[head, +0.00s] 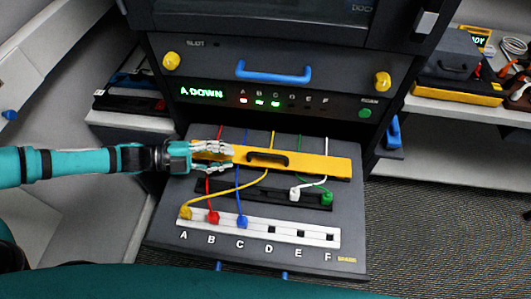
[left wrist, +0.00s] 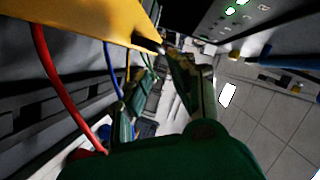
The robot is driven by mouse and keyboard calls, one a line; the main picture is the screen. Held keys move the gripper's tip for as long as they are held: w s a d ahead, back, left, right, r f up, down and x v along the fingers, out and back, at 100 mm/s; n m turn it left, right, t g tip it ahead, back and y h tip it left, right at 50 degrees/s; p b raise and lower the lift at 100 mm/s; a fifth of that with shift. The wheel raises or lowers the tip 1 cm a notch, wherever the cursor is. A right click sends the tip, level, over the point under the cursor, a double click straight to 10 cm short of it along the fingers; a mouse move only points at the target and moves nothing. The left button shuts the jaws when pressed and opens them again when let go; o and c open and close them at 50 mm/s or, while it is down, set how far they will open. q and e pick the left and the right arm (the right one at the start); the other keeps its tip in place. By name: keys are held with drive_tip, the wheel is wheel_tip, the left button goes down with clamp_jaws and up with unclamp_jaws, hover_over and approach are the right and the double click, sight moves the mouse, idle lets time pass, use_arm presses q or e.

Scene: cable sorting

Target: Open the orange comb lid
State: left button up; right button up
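The orange comb lid (head: 320,167) is a long yellow-orange bar with a black handle (head: 268,157) at its middle. It lies across the grey board, over the cables. My left gripper (head: 228,158) is at the lid's left end, its fingers apart, one higher and one lower in the picture. In the left wrist view the lid (left wrist: 70,22) fills the upper left, and its end reaches close to the spread fingers (left wrist: 170,95). I cannot tell whether the fingers touch the lid. My right gripper is not in view.
Below the lid, a black strip (head: 262,192) holds white and green plugs. A white strip (head: 300,234) marked A to F holds yellow, red and blue plugs at A, B and C. A panel above shows "A DOWN" (head: 202,92), with a blue handle (head: 273,72) above it.

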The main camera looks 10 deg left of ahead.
sight(262, 156)
use_arm(q)
drive_tip(key=p+x, duration=0.1)
drive_tip(key=x, duration=1)
clamp_jaws()
